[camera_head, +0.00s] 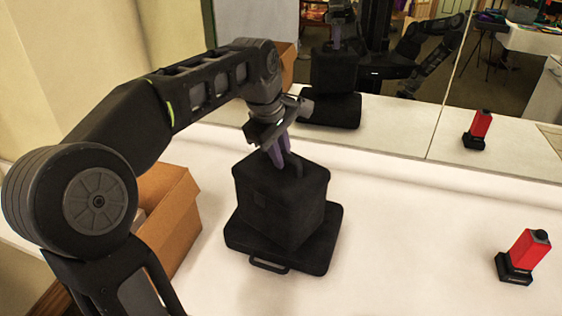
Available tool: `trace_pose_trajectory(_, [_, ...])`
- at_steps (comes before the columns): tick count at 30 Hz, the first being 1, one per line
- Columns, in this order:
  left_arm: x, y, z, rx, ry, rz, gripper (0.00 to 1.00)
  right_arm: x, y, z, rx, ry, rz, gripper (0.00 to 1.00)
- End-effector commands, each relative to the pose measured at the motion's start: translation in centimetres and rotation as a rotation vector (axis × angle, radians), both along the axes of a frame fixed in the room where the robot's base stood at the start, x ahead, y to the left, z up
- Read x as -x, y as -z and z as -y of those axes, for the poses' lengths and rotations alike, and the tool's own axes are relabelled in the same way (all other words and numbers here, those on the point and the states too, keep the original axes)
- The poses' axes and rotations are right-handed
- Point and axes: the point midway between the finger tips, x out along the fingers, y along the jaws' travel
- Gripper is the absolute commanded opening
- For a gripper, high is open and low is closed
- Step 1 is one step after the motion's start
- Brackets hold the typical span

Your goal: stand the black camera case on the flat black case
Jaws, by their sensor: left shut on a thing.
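The black camera case (280,205) is upright, a boxy soft case with a handle on top. It is over the flat black case (318,258), which lies on the white table with its handle toward the front left. The camera case's base appears to rest on the flat case, though dark shading hides the exact contact. My left gripper (278,158) comes down from above and is shut on the camera case at its top handle. My right gripper is not in view.
An open cardboard box (172,222) stands left of the cases, partly behind my left arm. A red and black device (525,255) stands at the right. A mirror (400,85) along the back reflects the scene. The table between the cases and the red device is clear.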

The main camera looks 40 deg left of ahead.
Motion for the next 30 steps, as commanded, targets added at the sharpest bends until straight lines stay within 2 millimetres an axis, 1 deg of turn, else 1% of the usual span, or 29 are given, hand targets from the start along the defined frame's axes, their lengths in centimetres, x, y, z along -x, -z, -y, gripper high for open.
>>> trace_pose_trajectory(3, [0.0,1.5,0.0,0.000,0.000,0.001,0.00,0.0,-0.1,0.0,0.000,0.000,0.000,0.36])
trace_pose_trajectory(5, [0.0,2.0,0.0,0.000,0.001,0.001,0.00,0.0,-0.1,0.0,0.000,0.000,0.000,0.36])
trace_pose_trajectory(13, [-0.1,2.1,0.0,-0.001,0.001,0.003,0.00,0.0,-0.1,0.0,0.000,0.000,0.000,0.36])
trace_pose_trajectory(17, [-0.1,2.5,0.0,-0.001,0.001,0.003,0.00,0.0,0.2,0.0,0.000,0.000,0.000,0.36])
trace_pose_trajectory(18, [0.0,2.5,0.0,0.000,0.001,0.000,0.17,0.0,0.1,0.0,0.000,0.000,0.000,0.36])
trace_pose_trajectory(25, [0.0,2.5,0.0,0.000,0.000,0.000,0.36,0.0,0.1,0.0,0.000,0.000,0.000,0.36])
trace_pose_trajectory(30, [0.0,2.5,0.0,0.000,0.000,-0.001,0.36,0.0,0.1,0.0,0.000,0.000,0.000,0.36])
